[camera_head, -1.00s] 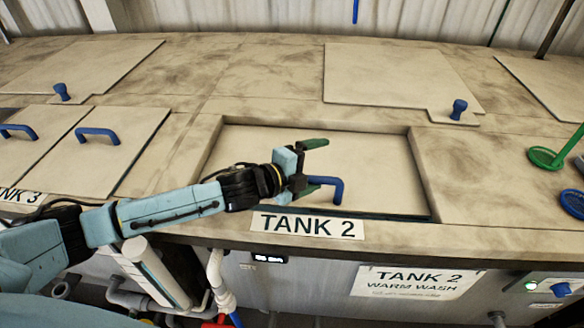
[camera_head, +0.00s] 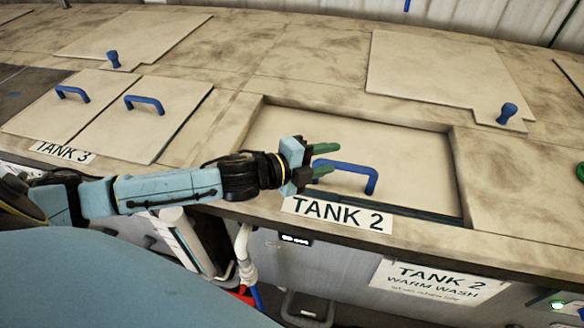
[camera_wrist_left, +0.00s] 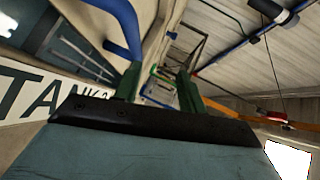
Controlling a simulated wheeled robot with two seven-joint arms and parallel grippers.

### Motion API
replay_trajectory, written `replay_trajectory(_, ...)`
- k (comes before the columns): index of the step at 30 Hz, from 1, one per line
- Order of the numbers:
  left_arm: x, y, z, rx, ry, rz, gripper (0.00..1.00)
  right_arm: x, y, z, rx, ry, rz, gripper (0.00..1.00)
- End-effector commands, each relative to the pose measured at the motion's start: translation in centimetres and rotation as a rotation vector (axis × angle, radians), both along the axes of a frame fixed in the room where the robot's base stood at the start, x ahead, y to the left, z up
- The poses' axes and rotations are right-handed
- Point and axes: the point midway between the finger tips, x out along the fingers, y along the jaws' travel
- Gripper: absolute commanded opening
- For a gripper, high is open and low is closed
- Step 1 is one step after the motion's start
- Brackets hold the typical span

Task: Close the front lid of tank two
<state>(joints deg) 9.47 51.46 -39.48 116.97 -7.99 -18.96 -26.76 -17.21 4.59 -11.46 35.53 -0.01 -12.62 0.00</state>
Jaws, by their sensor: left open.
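The front lid of tank two (camera_head: 400,150) is a pale panel in the recess behind the TANK 2 label (camera_head: 338,214). A dark strip shows along its front edge. Its blue handle (camera_head: 372,180) stands near that edge and also shows at the upper left in the left wrist view (camera_wrist_left: 122,22). My left gripper (camera_head: 324,160) is open, its green fingers at the left end of the handle. I cannot tell whether they touch it. In the left wrist view, the fingers (camera_wrist_left: 160,88) have no object between them, and the handle is left of them. My right gripper is out of view.
A rear lid with a blue knob (camera_head: 435,75) lies flat behind the recess. Tank 3's lids with blue handles (camera_head: 144,103) lie flat to the left, by the TANK 3 label (camera_head: 64,152). The raised recess rim surrounds the lid.

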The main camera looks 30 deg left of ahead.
Motion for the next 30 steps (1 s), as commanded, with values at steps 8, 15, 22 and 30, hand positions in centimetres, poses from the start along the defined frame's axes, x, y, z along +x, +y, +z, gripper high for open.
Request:
replay_trajectory(8, -1.9, 1.1, 0.0, 0.001, 0.007, 0.003, 0.41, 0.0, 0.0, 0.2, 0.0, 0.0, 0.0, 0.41)
replay_trajectory(15, -3.4, 1.8, 0.2, 0.0, 0.007, 0.002, 0.41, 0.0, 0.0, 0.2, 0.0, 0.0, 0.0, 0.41)
replay_trajectory(22, -4.8, 2.6, 0.4, 0.001, 0.008, 0.002, 0.41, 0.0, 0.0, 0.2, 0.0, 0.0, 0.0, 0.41)
replay_trajectory(30, -6.4, 3.5, 0.7, 0.001, 0.008, 0.003, 0.41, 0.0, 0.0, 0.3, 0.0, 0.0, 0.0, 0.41)
